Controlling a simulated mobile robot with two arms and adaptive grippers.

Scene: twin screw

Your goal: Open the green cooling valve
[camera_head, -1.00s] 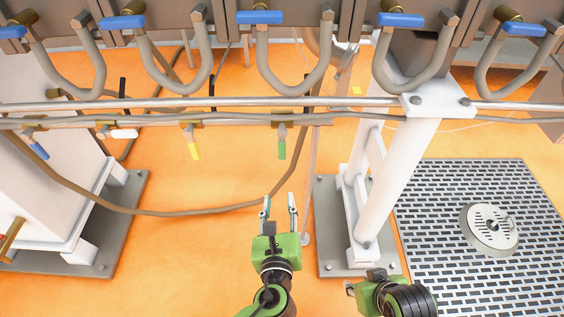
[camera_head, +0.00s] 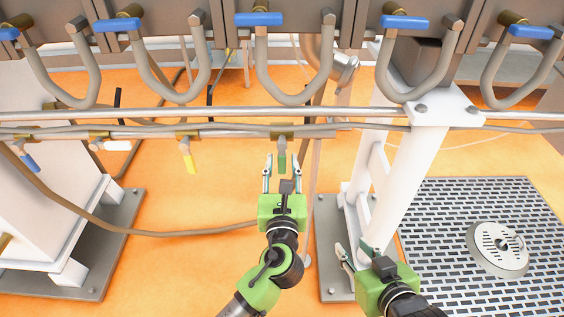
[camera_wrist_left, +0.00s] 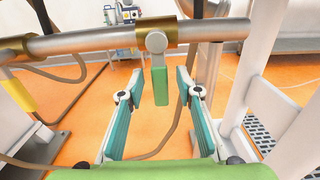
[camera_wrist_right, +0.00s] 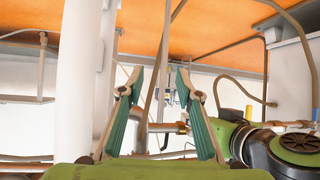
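The green cooling valve handle (camera_head: 282,162) hangs straight down from a brass fitting on the lower horizontal pipe. In the left wrist view the green handle (camera_wrist_left: 160,86) hangs between and beyond the fingers, from a round grey hub under the brass collar. My left gripper (camera_head: 282,160) is open, with a finger on each side of the handle in the head view; I see no finger touching it. In the left wrist view it (camera_wrist_left: 155,82) is empty. My right gripper (camera_head: 350,247) is low by the white post. In the right wrist view it (camera_wrist_right: 161,72) is open and empty.
A yellow handle (camera_head: 189,163), a white handle (camera_head: 118,145) and a blue handle (camera_head: 30,162) hang along the same pipe to the left. Blue-handled valves (camera_head: 259,19) and U-shaped hoses line the top. The white post (camera_head: 408,185) stands right of my left gripper.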

